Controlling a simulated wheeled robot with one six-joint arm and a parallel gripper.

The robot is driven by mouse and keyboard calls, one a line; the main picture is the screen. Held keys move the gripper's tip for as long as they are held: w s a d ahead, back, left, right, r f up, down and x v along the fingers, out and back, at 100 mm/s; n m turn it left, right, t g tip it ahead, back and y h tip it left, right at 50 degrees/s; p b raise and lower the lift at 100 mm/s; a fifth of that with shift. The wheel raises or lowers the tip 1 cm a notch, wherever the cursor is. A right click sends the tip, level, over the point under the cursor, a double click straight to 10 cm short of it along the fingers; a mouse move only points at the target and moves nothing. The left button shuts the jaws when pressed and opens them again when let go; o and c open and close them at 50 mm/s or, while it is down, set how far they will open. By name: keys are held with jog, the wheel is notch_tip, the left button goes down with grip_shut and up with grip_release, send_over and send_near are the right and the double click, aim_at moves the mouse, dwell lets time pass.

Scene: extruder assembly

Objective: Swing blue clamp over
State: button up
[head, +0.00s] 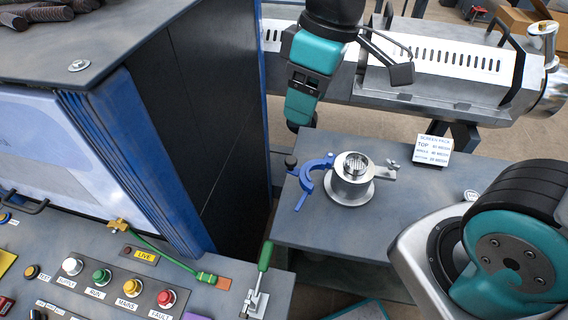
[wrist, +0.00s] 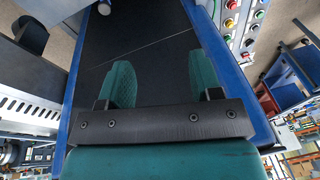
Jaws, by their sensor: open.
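The blue clamp (head: 313,176) is a curved arm at the left side of a round metal flanged fitting (head: 351,182) on the grey bench. It stands open, beside the fitting rather than around it, with its blue tail pointing toward the front. A meshed disc (head: 354,161) shows in the fitting's top. My gripper (head: 299,112) hangs above and behind the clamp, apart from it. In the wrist view my gripper (wrist: 163,80) has its two teal fingers wide apart with nothing between them. The clamp cannot be made out in the wrist view.
A dark cabinet (head: 205,110) with blue edges stands left of my gripper and also fills the wrist view (wrist: 150,45). A metal barrel machine (head: 440,80) is behind. A bracket (head: 385,172) juts right of the fitting. A label card (head: 432,150) stands at the bench's back right.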

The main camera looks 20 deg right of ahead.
aim_at(291, 160)
jog(key=w+d+f+n+h+b, duration=0.2)
jog(key=w+d+f+n+b, duration=0.1)
jog(key=w+f, duration=0.8)
jog(key=f, duration=1)
jog(key=f+b, duration=0.1)
jog(key=f, duration=0.4)
jog(key=shift+w+a+f, duration=0.1)
jog(key=shift+w+f, duration=0.15)
jog(key=shift+w, duration=0.05)
grip_shut()
